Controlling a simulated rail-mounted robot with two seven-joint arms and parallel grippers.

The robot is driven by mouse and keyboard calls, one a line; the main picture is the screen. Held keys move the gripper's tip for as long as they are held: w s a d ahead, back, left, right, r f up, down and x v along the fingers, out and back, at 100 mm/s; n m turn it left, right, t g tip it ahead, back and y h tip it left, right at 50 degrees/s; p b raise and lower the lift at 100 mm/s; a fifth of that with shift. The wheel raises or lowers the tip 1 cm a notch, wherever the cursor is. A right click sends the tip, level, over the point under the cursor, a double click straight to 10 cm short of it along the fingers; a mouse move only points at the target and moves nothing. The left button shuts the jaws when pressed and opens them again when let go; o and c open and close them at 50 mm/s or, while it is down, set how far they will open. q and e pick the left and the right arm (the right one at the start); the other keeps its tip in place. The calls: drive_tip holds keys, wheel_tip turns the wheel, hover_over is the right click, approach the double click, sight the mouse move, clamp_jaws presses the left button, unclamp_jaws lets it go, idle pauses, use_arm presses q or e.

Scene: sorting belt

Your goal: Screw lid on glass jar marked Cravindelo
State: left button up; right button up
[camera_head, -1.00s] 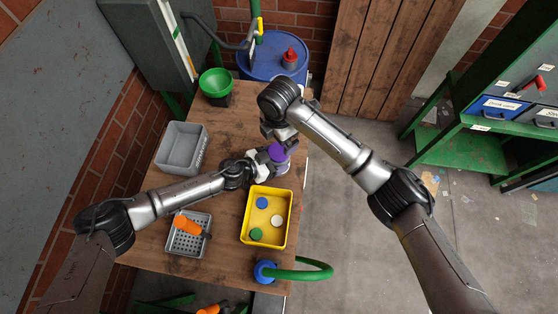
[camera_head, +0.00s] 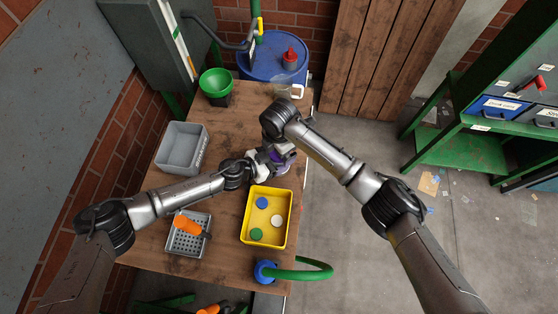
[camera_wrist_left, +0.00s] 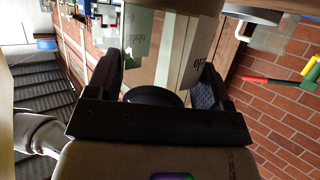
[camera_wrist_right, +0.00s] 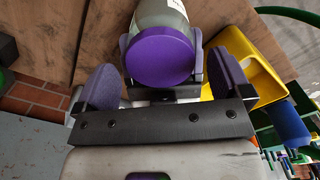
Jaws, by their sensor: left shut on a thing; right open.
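A glass jar (camera_wrist_right: 160,14) with a purple lid (camera_wrist_right: 158,62) over its mouth is at the table's right side. In the head view the lid (camera_head: 277,160) shows only partly. I cannot tell how tightly the lid sits. My left gripper (camera_head: 261,160) is shut around the jar from the left. In the left wrist view the left gripper's fingers (camera_wrist_left: 157,82) flank the glass; part of a printed label shows, but I cannot read a full name. My right gripper (camera_head: 284,150) is open above the jar. In the right wrist view its fingers (camera_wrist_right: 166,82) stand apart, either side of the lid.
A grey bin (camera_head: 163,158), a perforated tray (camera_head: 175,246) with an orange-handled tool and a green bowl (camera_head: 215,80) stand to the left. Another clear glass vessel (camera_head: 281,90) stands at the back.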

drive_tip(key=shift+f, duration=0.35)
drive_tip(key=shift+c, duration=0.4)
drive_tip(key=c, duration=0.9)
drive_tip(key=shift+c, duration=0.2)
drive_tip(key=m, duration=0.6)
drive_tip(key=shift+m, duration=0.4)
drive_tip(key=o, duration=1)
